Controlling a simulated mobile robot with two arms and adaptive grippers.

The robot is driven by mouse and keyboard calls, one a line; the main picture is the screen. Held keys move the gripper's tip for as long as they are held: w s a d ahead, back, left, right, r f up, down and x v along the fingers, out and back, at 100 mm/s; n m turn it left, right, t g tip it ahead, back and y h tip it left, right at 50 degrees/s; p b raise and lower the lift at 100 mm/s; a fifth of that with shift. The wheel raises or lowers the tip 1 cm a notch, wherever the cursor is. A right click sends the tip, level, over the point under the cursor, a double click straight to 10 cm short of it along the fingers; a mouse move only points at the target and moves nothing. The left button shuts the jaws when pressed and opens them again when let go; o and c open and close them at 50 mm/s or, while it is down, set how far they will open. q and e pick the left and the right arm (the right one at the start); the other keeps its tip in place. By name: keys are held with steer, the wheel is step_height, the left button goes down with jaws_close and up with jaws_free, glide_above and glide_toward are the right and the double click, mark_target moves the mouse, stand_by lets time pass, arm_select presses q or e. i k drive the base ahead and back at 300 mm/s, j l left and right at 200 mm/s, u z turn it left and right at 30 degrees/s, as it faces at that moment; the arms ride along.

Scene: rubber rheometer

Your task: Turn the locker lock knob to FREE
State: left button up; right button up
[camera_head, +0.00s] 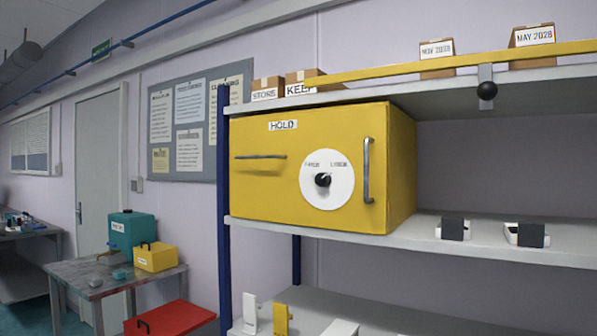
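A yellow locker (260,205) labelled HOLD stands on the middle shelf of the rack. On its front is a white round dial (340,192) with a black lock knob (322,180) at its centre. Two small words are printed on the upper part of the dial, one on each side; they are too small to read surely, and the knob's setting cannot be told. A grey vertical handle (367,170) is to the right of the dial, and a dark horizontal bar (261,157) is to the left. The locker front looks closed. Neither of my grippers is in view.
The shelf (480,238) to the right of the locker holds two small white items with dark fronts. A yellow rail (440,62) and boxes are above. A side table (125,278) with teal and yellow containers stands at lower left.

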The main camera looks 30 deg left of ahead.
mark_target(322, 179)
steer(key=u, duration=1.05)
